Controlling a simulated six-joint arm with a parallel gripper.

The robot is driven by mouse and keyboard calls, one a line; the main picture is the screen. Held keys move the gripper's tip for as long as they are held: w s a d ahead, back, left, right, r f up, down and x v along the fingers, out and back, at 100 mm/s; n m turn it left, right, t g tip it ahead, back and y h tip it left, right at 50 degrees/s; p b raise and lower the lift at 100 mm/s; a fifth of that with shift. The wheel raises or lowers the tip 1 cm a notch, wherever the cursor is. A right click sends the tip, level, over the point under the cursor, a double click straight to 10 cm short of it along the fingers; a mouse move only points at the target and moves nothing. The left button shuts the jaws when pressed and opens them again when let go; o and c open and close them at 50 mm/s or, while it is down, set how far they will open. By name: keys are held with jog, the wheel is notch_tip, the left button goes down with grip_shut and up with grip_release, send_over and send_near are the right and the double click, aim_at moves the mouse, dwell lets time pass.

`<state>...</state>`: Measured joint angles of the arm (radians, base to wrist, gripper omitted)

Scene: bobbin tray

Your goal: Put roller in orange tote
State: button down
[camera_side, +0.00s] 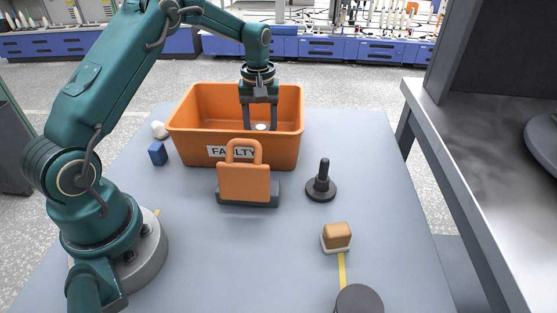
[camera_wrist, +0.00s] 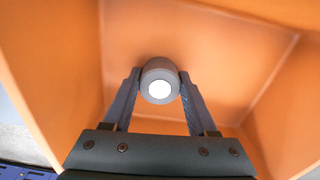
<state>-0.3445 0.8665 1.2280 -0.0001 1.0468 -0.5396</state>
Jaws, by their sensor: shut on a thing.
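The orange tote (camera_side: 285,150), labelled FAULTY, stands at the back of the table, and its inner walls fill much of the wrist view (camera_wrist: 215,50). My gripper (camera_side: 260,124) reaches down inside the tote's opening. In the side view only the roller's pale end (camera_side: 261,127) shows between the fingers. The tote's front wall hides the rest, so I cannot tell whether the roller touches the floor.
An orange padlock-shaped thing (camera_side: 243,183) on a dark base stands before the tote. A black-handled piece (camera_side: 321,183), a tan block (camera_side: 337,236) and a dark cylinder (camera_side: 358,300) stand to the right.

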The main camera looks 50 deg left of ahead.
aim_at(261, 128)
jog(key=shift+f, duration=0.1)
jog(key=shift+c, duration=1)
grip_release()
jog(key=s+d+r+m+t, duration=0.1)
jog(key=s+d+r, duration=0.1)
jog(key=r, duration=0.7)
jog(key=s+d+r+m+t, duration=0.1)
jog(key=s+d+r+m, duration=0.15)
jog(key=r, duration=0.55)
jog(key=s+d+f+m+t, duration=0.1)
jog(key=s+d+m, duration=0.2)
jog(key=s, duration=0.4)
jog(key=s+d+f+m+t, duration=0.1)
jog(key=s+d+m+t, duration=0.1)
jog(key=s+d, duration=0.3)
jog(key=shift+s+f+m+t, duration=0.3)
jog(key=shift+s+m, duration=0.55)
jog(key=shift+s, duration=0.95)
